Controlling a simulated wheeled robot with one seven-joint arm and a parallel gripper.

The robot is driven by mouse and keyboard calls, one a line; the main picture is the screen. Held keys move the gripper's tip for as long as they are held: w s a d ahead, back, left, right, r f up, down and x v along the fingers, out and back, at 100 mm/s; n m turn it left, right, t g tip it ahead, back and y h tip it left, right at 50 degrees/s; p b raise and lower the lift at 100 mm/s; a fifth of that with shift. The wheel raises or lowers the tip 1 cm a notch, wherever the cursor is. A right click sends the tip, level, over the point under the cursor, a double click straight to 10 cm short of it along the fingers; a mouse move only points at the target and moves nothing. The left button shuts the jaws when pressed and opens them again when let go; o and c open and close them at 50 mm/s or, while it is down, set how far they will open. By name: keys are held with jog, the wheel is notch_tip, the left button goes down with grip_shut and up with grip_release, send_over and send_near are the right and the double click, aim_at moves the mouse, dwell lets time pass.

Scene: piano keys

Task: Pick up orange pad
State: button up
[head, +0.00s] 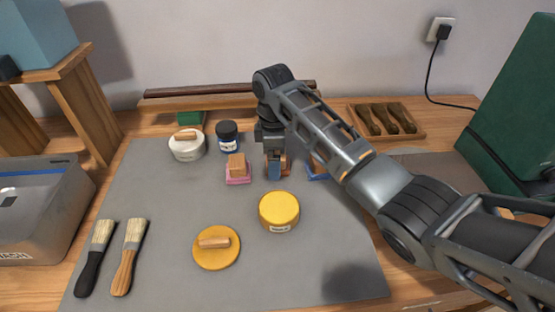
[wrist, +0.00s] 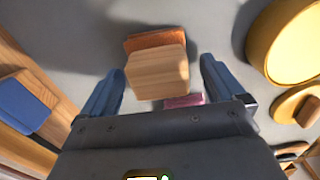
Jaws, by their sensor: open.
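The orange pad (wrist: 155,40) has a pale wooden block handle (wrist: 158,73) on top; its orange edge shows beyond the handle in the wrist view. In the head view only a sliver of the pad (head: 286,168) shows beside my gripper, which hides most of it. My gripper (head: 275,173) points down over the pad. In the wrist view its blue-grey fingers (wrist: 160,78) are open, one on each side of the handle, with gaps visible. I cannot tell how far down the fingers reach.
A pink pad (head: 237,180) with a wooden handle is close on the left, a blue pad (head: 317,174) on the right. A yellow-lidded jar (head: 279,209) and a round yellow-orange disc (head: 216,258) with handle lie nearer. A dark jar (head: 227,137) stands behind.

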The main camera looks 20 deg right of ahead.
jog(key=shift+f, duration=0.55)
jog(key=c, duration=1.1)
jog(key=shift+c, duration=0.2)
jog(key=shift+r, duration=0.45)
jog(key=r, duration=0.3)
jog(key=shift+s+d+r, duration=0.25)
jog(key=shift+s+r, duration=0.05)
jog(key=s+d+r+p, duration=0.6)
jog(key=s, duration=0.2)
jog(key=shift+s+d+r, duration=0.25)
jog(key=shift+s+d, duration=0.05)
jog(key=shift+d, duration=0.05)
